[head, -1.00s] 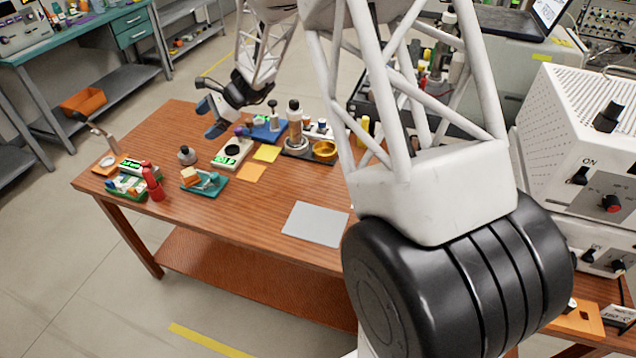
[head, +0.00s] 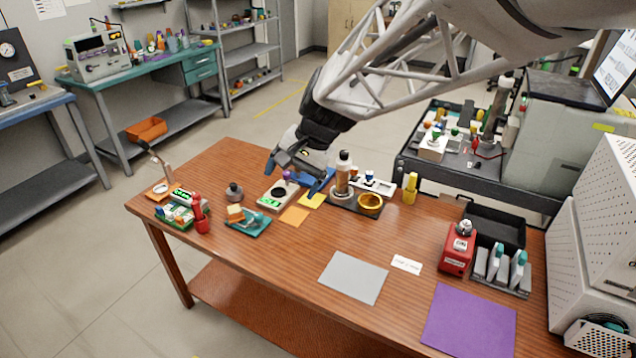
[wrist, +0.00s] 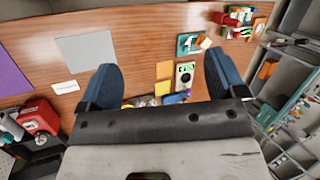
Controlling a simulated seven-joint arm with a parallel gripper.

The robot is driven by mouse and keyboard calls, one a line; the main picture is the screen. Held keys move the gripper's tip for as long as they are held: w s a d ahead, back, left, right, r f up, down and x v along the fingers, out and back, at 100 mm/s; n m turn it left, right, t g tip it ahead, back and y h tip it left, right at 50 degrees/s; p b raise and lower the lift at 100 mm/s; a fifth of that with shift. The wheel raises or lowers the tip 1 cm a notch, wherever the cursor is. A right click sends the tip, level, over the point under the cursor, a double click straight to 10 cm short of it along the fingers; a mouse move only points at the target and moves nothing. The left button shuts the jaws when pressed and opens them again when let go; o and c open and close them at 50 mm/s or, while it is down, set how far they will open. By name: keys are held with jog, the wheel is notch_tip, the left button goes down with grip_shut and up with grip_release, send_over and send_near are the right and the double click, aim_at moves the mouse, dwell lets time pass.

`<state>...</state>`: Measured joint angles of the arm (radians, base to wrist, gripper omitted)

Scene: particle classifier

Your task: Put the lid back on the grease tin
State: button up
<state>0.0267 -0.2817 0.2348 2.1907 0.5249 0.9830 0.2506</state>
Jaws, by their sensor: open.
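A round golden tin (head: 370,203) stands on a dark tray (head: 345,203) near the table's back edge, beside a tall brown bottle (head: 343,173). It looks like the grease tin, with its opening upward. I cannot pick out its lid for sure. My gripper (head: 290,165) hangs over the back of the table, left of the golden tin and above the scale. In the wrist view its two blue fingers (wrist: 163,82) are wide apart with nothing between them. There the dark gripper body hides most of the cluster around the tin.
A grey sheet (head: 353,277), a purple mat (head: 470,318) and a red box (head: 457,250) are at the right.

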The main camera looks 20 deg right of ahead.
jog(key=s+d+n+h, duration=0.2)
jog(key=s+d+n, duration=0.1)
jog(key=s, duration=0.7)
jog(key=s+d+n+t+h, duration=0.1)
jog(key=s+d+n+h, duration=0.2)
jog(key=s, duration=0.8)
jog(key=shift+d+r+t, duration=0.2)
jog(key=shift+r+t, duration=0.1)
jog(key=shift+r, duration=0.1)
